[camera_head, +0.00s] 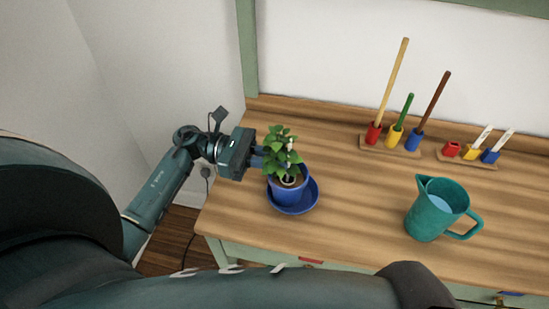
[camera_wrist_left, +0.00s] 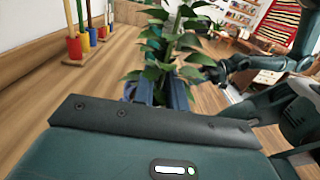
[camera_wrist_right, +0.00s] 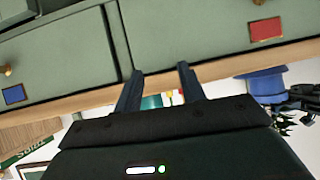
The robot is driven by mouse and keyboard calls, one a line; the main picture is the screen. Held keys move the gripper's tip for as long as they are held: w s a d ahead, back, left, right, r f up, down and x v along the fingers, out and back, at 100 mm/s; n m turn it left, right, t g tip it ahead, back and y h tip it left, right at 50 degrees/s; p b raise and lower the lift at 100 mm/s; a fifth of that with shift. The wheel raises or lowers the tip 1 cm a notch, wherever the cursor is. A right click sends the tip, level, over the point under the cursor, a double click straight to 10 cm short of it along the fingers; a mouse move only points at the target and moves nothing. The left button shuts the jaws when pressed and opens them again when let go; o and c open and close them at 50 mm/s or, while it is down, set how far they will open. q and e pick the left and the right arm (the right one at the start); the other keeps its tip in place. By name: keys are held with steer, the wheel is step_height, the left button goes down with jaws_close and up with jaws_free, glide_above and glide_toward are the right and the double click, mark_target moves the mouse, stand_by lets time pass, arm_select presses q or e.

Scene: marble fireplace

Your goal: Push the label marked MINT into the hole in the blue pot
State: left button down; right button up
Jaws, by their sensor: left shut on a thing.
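The blue pot (camera_head: 290,195) holds a leafy green plant (camera_head: 277,146) and stands on a blue saucer (camera_head: 302,206). A small pale ring with a dark centre (camera_head: 289,180) shows on the soil. My left gripper (camera_head: 258,158) is at the plant's left side, level with its leaves, and is shut on a thin pale label (camera_head: 291,143), mostly hidden by leaves. Its lettering cannot be read. In the left wrist view leaves crowd around the fingers (camera_wrist_left: 160,94). My right gripper (camera_wrist_right: 160,84) is open and empty, facing the desk's green front.
A rack holds red, yellow and blue blocks with rods (camera_head: 392,143). Beside it, a small stand (camera_head: 468,160) has white labels in its yellow and blue holders; its red holder is empty. A teal jug (camera_head: 432,214) stands right. Bare desk lies between pot and jug.

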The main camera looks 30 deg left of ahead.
steer(key=shift+s+f, duration=0.1)
steer(key=shift+f, duration=0.15)
